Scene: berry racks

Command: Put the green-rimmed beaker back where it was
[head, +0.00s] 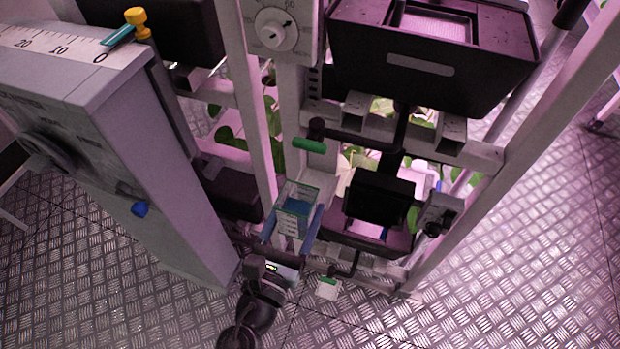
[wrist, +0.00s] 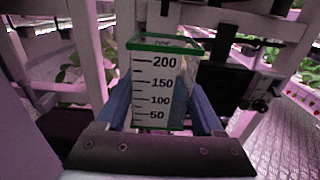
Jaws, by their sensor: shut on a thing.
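A grey cabinet (head: 160,165) with a ruler top stands left. A green-ended lever (head: 310,145) sticks out just above the beaker. A black crate (head: 430,70) and a black box (head: 378,195) sit on the rack at right. A small green-and-white tag (head: 328,288) is low down. Open floor lies right.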

